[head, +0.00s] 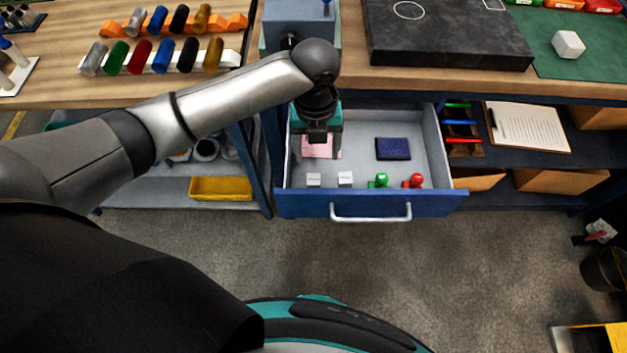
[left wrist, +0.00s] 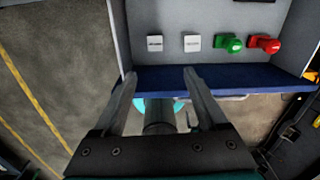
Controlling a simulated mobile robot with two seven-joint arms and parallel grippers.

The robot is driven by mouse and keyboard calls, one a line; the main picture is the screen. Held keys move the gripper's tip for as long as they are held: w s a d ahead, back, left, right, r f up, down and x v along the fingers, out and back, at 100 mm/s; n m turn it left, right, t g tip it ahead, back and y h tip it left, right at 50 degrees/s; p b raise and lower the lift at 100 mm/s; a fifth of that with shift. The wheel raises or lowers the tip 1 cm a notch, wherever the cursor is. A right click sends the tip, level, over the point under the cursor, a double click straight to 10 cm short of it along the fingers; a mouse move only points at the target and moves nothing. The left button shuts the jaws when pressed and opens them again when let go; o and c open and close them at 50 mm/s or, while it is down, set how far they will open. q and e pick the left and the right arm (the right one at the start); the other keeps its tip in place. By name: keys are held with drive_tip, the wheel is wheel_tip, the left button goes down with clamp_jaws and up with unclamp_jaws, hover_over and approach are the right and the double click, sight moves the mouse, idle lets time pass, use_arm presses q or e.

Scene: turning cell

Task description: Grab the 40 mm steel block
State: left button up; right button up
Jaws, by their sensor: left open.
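Two small pale square blocks lie side by side near the front of the open drawer: a left block (head: 313,180) and a right block (head: 345,179). Each has a dark marking too small to read, so I cannot tell which is 40 mm. The left wrist view shows the left block (left wrist: 155,43) and right block (left wrist: 192,43) beyond my fingertips. My left gripper (head: 318,152) is over the drawer's left part, pointing down. Its fingers (left wrist: 160,76) are apart with nothing held between them. My right gripper is not in view.
The blue-fronted drawer (head: 300,204) also holds a green piece (head: 382,180), a red piece (head: 416,181), a dark blue flat item (head: 393,149) and a pink sheet (head: 330,148) partly behind my gripper.

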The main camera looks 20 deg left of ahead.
sight(314, 181)
use_arm(q)
drive_tip(key=shift+m, duration=0.4)
drive_tip(key=f+b, duration=0.1)
drive_tip(key=f, duration=0.2)
drive_tip(key=f+b, duration=0.1)
drive_tip(key=f, duration=0.2)
drive_tip(key=f+b, duration=0.1)
drive_tip(key=f, duration=0.3)
drive_tip(key=shift+w+a, duration=0.3)
drive_tip(key=shift+a, duration=0.05)
wheel_tip(314, 181, down, 5)
drive_tip(key=shift+b, duration=0.95)
clamp_jaws()
